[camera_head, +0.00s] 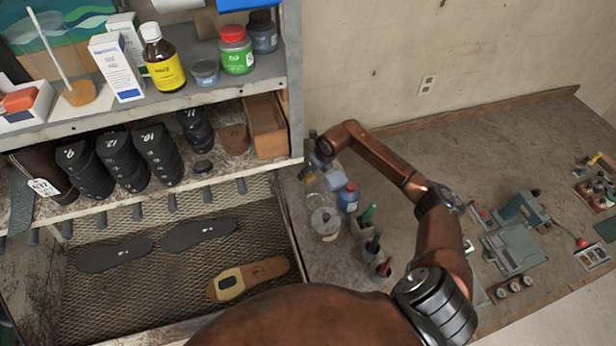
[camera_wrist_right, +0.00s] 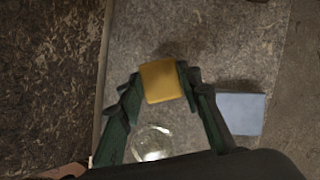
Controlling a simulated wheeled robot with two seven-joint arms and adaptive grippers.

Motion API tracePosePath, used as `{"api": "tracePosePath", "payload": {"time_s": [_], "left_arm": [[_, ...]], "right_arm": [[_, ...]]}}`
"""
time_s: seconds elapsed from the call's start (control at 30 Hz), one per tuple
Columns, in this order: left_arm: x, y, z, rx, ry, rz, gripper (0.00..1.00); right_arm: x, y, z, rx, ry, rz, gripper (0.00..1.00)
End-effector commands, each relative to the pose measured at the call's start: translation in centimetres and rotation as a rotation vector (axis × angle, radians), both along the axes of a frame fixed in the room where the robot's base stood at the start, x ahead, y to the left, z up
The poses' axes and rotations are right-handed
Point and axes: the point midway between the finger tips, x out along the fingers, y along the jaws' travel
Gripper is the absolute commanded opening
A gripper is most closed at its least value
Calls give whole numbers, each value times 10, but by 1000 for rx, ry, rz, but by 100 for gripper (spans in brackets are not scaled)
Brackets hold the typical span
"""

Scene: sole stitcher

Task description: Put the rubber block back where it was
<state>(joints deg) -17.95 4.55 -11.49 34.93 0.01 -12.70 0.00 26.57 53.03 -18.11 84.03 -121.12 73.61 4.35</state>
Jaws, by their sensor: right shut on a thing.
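The rubber block is a small yellow-tan block (camera_wrist_right: 162,80) in the right wrist view. My right gripper (camera_wrist_right: 160,82) is shut on it, with one dark green finger against each side. In the head view my right gripper (camera_head: 312,168) is at the left end of the worktop, next to the shelf unit's right side post. The block is small and hard to make out there. I cannot tell whether it touches the worktop. My left gripper is not in view.
Close to the right gripper stand a blue bottle (camera_head: 348,197), a lidded metal can (camera_head: 325,222) and a holder with tools (camera_head: 372,245). The shelf unit (camera_head: 215,92) carries bottles and jars. Insoles lie on its mesh shelf (camera_head: 140,285). Machine parts (camera_head: 515,245) occupy the worktop's right.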

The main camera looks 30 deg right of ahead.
Motion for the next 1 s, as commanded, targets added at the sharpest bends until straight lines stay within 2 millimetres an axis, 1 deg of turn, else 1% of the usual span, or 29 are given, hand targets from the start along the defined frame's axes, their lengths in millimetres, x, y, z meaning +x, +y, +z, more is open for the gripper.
{"api": "tracePosePath", "payload": {"time_s": [0.1,0.2,0.3,0.4,0.43,0.6,0.7,0.8,1.0], "left_arm": [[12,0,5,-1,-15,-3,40],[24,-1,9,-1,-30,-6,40],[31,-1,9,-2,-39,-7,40],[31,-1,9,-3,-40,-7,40],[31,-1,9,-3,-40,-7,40],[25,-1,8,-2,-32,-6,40],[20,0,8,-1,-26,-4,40],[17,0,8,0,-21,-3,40],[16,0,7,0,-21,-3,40]], "right_arm": [[-2,-1,-17,2,5,-3,10],[-2,-1,-29,2,4,-3,10],[-1,-1,-32,0,1,-2,10],[-2,-1,-32,-1,2,-2,10],[-2,-1,-32,-1,2,-2,33],[-2,-1,-32,-1,2,-2,45],[-2,-1,-32,-1,2,-2,50],[-1,-1,-32,-1,2,-1,50],[-2,-2,-29,-2,1,-2,50]]}}
